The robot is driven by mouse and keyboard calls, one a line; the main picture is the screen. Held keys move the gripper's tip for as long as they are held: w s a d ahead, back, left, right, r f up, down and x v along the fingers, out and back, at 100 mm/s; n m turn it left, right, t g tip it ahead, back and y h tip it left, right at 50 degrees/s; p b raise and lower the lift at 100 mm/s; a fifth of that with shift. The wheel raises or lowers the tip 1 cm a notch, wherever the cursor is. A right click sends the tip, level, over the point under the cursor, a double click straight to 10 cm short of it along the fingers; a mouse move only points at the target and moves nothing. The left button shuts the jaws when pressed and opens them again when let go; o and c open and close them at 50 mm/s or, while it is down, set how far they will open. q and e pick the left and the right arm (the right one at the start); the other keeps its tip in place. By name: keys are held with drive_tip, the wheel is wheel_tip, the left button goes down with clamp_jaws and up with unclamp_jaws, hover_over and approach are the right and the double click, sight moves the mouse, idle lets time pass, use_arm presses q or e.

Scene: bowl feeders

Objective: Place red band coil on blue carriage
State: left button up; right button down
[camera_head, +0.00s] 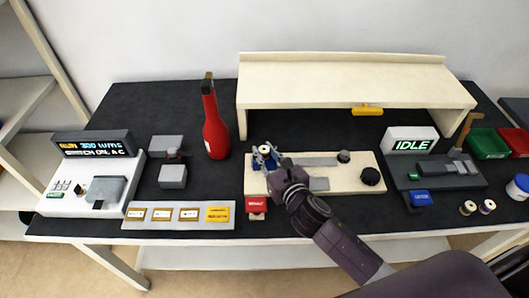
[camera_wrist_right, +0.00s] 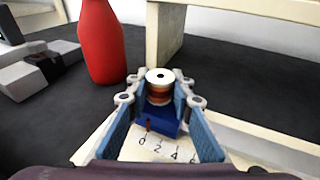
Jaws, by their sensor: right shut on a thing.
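The red band coil (camera_wrist_right: 159,88), a spool with pale flanges and a reddish-brown winding, is upright between the fingertips of my right gripper (camera_head: 266,158). The gripper's blue-padded fingers (camera_wrist_right: 158,98) are shut on it. The blue carriage (camera_wrist_right: 155,124) is directly below the coil in the wrist view, above a printed scale. I cannot tell whether the coil touches the carriage or hangs just above it. In the head view the coil (camera_head: 265,150) shows its top between the fingers, and the fingers largely hide the carriage. My left gripper is not in view.
The carriage is on a cream board (camera_head: 345,185) with a black knob (camera_head: 370,176). A red bottle (camera_head: 215,130) stands close by on the left. A cream shelf (camera_head: 355,90) rises behind. Two more spools (camera_head: 467,208) (camera_head: 487,206) stand at the right, near an IDLE display (camera_head: 410,140).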

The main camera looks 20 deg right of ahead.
drive_tip(key=c, duration=1.7)
unclamp_jaws()
drive_tip(key=shift+f, duration=0.1)
drive_tip(key=shift+s, duration=0.2)
drive_tip(key=b+v, duration=0.1)
drive_tip(key=v, duration=0.9)
drive_tip(key=shift+s, duration=0.25)
drive_tip(key=shift+s+r, duration=0.35)
drive_tip(key=shift+s, duration=0.25)
drive_tip(key=shift+f, duration=0.1)
